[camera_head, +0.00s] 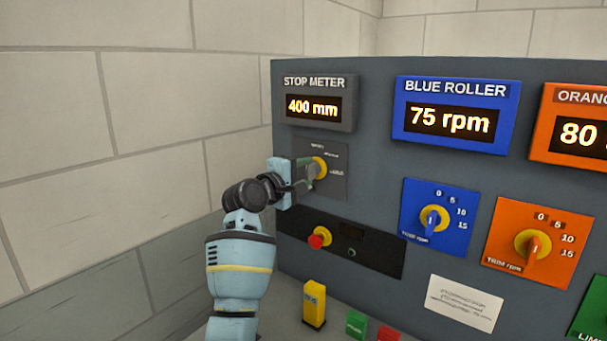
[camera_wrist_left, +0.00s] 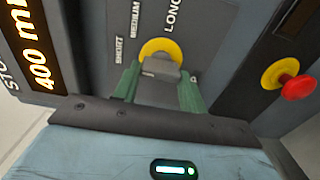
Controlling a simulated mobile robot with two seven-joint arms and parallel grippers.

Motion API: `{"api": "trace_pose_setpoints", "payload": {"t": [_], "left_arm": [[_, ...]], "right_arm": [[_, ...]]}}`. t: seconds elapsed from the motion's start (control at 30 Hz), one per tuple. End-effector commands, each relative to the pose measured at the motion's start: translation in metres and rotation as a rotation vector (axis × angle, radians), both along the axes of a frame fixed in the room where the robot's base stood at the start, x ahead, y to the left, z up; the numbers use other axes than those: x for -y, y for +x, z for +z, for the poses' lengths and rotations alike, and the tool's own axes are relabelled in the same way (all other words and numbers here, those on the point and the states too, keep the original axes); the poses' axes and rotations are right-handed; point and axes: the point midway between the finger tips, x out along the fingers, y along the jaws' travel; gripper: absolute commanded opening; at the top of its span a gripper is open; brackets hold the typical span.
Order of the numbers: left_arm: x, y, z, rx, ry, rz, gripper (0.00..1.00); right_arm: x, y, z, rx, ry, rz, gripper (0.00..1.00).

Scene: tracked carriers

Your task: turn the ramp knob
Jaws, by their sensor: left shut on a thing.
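The ramp knob (camera_head: 320,166) has a yellow collar and sits on a dark grey plate (camera_head: 336,150) below the STOP METER display. In the left wrist view the knob (camera_wrist_left: 161,50) shows a grey grip, and its plate reads SHORT, MEDIUM and LONG. My left gripper (camera_head: 308,172) reaches it from the left and is shut on its grip. In the left wrist view the green fingers of the gripper (camera_wrist_left: 160,84) stand on either side of the grip. I cannot tell which mark the knob points at. My right gripper is not in view.
The STOP METER display (camera_head: 314,84) reads 400 mm. A red button (camera_head: 317,241) on a yellow base sits below the knob. Blue (camera_head: 434,218) and orange (camera_head: 533,244) dials are to the right. A yellow block (camera_head: 314,305) stands in front. A block wall (camera_head: 100,150) is at left.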

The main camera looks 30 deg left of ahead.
Motion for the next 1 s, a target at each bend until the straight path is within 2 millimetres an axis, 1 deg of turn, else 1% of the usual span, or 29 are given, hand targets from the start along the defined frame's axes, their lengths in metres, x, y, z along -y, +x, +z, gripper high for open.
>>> {"api": "trace_pose_setpoints", "payload": {"t": [0.1,0.13,0.27,0.53,0.67,0.77,1.0], "left_arm": [[0.0,0.0,-0.001,-0.001,0.001,0.0,0.19],[0.0,0.0,-0.001,-0.001,0.001,0.0,0.46],[0.0,0.0,-0.001,-0.001,0.001,0.0,0.63],[0.0,0.0,0.0,0.0,0.002,0.0,0.64],[-0.001,-0.005,0.0,0.001,0.003,0.001,0.64],[-0.002,-0.014,-0.001,0.0,0.003,0.001,0.64],[-0.004,-0.048,0.0,0.001,0.003,0.001,0.64]], "right_arm": [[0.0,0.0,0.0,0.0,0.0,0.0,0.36],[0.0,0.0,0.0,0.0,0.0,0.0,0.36],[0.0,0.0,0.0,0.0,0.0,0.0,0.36],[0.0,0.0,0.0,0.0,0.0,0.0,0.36],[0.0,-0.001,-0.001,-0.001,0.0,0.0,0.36],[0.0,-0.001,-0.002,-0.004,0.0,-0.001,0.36],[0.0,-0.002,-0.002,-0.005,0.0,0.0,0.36]]}}
